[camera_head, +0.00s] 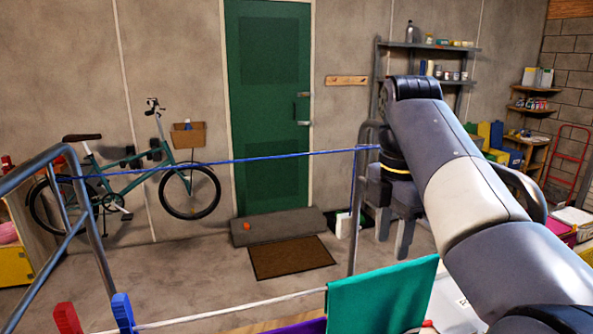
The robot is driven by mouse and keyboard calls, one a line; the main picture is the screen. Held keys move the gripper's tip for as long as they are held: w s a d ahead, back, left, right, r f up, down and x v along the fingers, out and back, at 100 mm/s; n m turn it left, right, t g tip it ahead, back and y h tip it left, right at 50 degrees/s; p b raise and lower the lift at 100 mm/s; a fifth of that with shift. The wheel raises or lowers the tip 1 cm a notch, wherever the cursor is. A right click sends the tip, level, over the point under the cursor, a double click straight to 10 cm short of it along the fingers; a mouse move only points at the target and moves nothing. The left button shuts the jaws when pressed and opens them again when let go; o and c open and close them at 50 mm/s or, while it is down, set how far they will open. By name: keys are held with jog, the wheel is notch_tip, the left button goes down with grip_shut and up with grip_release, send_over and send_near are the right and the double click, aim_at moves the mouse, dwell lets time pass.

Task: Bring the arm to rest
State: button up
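My arm reaches in from the lower right of the head view, up to an elbow near the upper middle, and then bends down. My gripper (394,236) hangs below it, pointing down, beside the upright post of a drying frame (357,215). Its two dark fingers stand apart with a gap between them. I see nothing held in the gap.
A blue line (250,159) and a white line (235,304) span the frame. Behind are a bicycle (130,180), a green door (268,100) and a brown mat (291,258).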

aim_at(388, 269)
notch_tip(388, 269, down, 7)
jog(key=shift+r+b, duration=0.1)
jog(key=shift+b, duration=0.4)
notch_tip(388, 269, up, 8)
jog(key=p, duration=0.5)
jog(key=shift+s+r+p, duration=0.15)
jog(key=shift+r+p, duration=0.1)
jog(key=shift+p, duration=0.1)
jog(key=s+d, duration=0.3)
jog(key=s, duration=0.7)
jog(key=shift+d+f, duration=0.2)
jog(key=shift+f, duration=0.05)
jog(key=shift+s+f, duration=0.1)
jog(key=shift+s, duration=0.05)
